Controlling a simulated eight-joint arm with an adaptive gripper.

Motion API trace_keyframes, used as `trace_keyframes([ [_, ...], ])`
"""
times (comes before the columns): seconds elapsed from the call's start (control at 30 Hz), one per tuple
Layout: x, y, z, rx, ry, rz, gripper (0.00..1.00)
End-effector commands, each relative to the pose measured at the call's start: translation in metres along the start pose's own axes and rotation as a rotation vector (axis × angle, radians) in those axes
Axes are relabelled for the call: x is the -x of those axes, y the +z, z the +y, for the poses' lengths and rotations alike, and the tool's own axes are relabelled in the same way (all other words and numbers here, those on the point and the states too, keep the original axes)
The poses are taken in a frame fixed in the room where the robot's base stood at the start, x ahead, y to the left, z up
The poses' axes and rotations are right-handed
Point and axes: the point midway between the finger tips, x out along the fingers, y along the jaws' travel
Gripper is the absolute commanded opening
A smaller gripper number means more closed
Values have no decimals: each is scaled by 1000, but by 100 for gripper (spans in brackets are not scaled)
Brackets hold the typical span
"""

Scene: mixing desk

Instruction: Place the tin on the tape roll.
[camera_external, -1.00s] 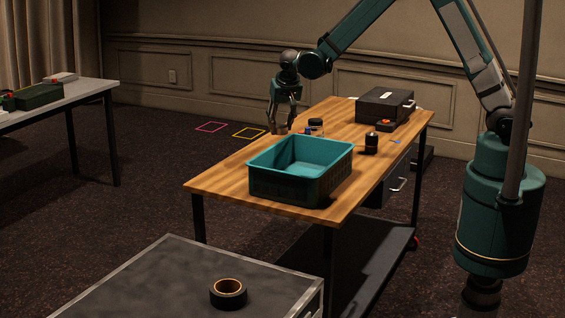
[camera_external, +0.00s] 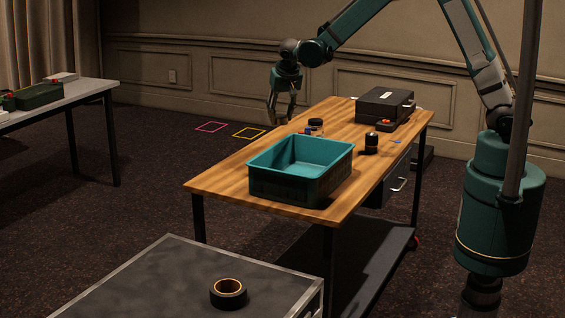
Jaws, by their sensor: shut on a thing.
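The tape roll (camera_external: 228,292) is black with a tan inner ring and lies flat on the dark-topped case in the foreground, with nothing on it. My gripper (camera_external: 282,116) points down above the far left edge of the wooden table, behind the teal crate. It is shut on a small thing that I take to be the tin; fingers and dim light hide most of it. The gripper is far from the tape roll, up and back in the picture.
The teal crate (camera_external: 257,182) stands on the wooden table (camera_external: 222,188), between gripper and tape roll. A jar (camera_external: 316,126), a dark cylinder (camera_external: 371,143) and a black case (camera_external: 383,107) stand farther back. The foreground case top (camera_external: 150,285) is clear around the roll.

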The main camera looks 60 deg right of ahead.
Motion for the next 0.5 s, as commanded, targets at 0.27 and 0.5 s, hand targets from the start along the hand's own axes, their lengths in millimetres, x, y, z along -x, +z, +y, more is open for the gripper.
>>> trace_keyframes([
  [0.27, 0, 0, 0, 0, 0, 0, 24],
  [0.5, 1, 4, -6, 14, -6, 0, 24],
])
